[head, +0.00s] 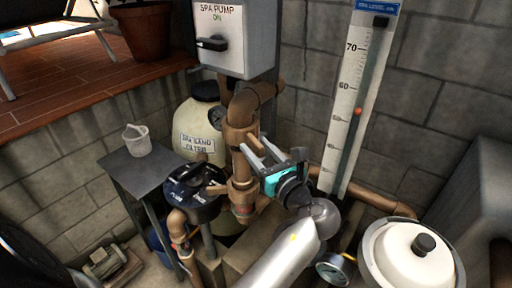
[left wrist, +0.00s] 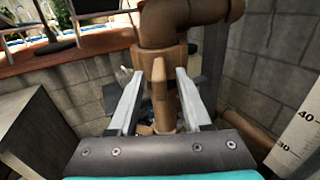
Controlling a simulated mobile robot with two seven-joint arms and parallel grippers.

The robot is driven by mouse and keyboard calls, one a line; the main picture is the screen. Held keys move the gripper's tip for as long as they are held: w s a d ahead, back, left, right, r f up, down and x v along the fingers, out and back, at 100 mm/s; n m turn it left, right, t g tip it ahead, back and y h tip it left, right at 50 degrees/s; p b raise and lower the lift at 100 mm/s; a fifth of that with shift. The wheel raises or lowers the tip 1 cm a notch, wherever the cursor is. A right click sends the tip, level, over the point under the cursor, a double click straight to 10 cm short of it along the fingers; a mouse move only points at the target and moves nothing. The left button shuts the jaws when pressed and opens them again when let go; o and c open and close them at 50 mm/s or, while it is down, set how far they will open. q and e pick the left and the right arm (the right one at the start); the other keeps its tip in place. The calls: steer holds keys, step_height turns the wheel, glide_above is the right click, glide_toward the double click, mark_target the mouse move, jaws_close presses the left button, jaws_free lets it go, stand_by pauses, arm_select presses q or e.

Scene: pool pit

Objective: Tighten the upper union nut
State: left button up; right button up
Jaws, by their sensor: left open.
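The upper union nut (head: 236,133) is a brown collar on the vertical pipe below the switch box. A tan lug (head: 257,144) sticks out from it. In the left wrist view the nut (left wrist: 172,57) sits just beyond the fingertips, and the lug (left wrist: 158,88) points toward the camera between the fingers. My left gripper (head: 254,142) is open, one finger on each side of the lug, with gaps visible in the left wrist view (left wrist: 159,74). A second, lower union nut (head: 241,190) sits further down the pipe. My right gripper is not shown.
The SPA PUMP switch box (head: 234,40) is above. A cream filter tank (head: 197,130) stands behind the pipe, and a black valve head (head: 190,190) to its left. A level gauge board (head: 350,90), a pressure gauge (head: 335,268) and a white lidded vessel (head: 410,255) are at right.

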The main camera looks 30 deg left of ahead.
arm_select(q)
jaws_close()
stand_by(1.4)
